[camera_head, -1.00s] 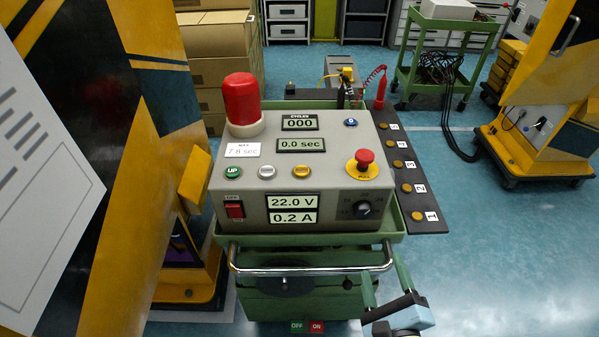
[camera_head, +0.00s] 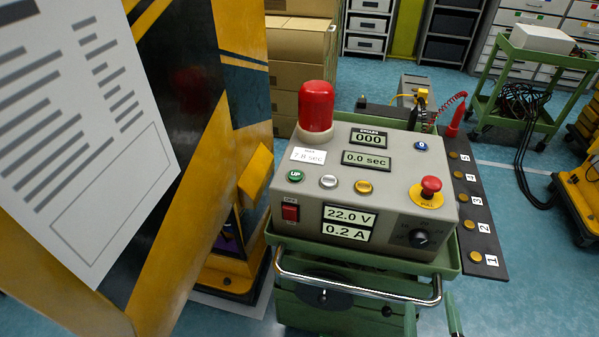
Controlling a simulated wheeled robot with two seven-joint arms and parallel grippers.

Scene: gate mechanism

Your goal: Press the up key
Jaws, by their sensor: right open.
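The up key (camera_head: 296,175) is a round green button marked "UP". It sits at the left of a row of buttons on the sloped top of a grey control box (camera_head: 385,205). My right gripper (camera_head: 429,300) shows only by its two greenish fingers at the bottom edge, in front of the box. The fingers are apart with nothing seen between them, well to the lower right of the up key. The rest of that gripper is cut off. My left gripper is not in view.
A silver button (camera_head: 328,181) and a yellow button (camera_head: 363,187) are right of the up key. A red lamp (camera_head: 316,106) stands behind it. A chrome handle (camera_head: 355,292) runs along the box's front. A yellow machine panel (camera_head: 185,200) rises close on the left.

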